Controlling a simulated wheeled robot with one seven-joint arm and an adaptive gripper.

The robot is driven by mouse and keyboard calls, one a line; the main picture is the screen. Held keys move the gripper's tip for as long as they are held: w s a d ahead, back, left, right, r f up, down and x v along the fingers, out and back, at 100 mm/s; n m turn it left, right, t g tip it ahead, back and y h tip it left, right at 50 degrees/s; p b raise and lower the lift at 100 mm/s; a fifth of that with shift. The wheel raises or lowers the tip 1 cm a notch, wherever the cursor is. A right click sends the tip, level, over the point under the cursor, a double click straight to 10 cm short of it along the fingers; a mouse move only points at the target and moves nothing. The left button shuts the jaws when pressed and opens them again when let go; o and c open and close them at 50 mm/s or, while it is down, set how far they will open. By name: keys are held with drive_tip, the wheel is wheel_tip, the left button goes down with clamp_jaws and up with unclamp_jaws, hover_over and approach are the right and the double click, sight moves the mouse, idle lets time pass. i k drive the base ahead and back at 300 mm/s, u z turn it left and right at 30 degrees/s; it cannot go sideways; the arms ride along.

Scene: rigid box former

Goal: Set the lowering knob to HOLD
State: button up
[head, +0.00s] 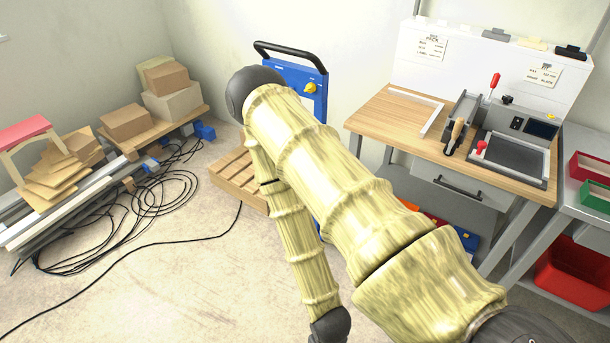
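A blue upright panel (285,72) with a black push handle (292,52) stands by the back wall, beyond my arm. A small yellow knob (310,87) sits on its face, just right of my elbow. The knob's setting and any HOLD marking are too small to read, and no label shows that it is the lowering knob. My arm covers much of the panel's lower part. My arm rises from the bottom right to an elbow in front of the panel, then runs down to the bottom edge. My gripper is outside the picture.
A wooden workbench (385,115) with a machine with red-knobbed levers (510,150) stands at right. A wooden pallet (235,180) lies beside the panel. Boxes (172,100), boards and looped black cables (120,215) occupy the left floor. The front-left floor is mostly clear.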

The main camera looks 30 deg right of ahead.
sight(311, 86)
drive_tip(key=z, duration=0.5)
drive_tip(key=k, duration=1.25)
drive_tip(key=z, duration=1.45)
drive_tip(key=i, duration=1.3)
drive_tip(key=u, duration=0.45)
drive_tip(key=i, duration=0.65)
drive_tip(key=u, duration=0.7)
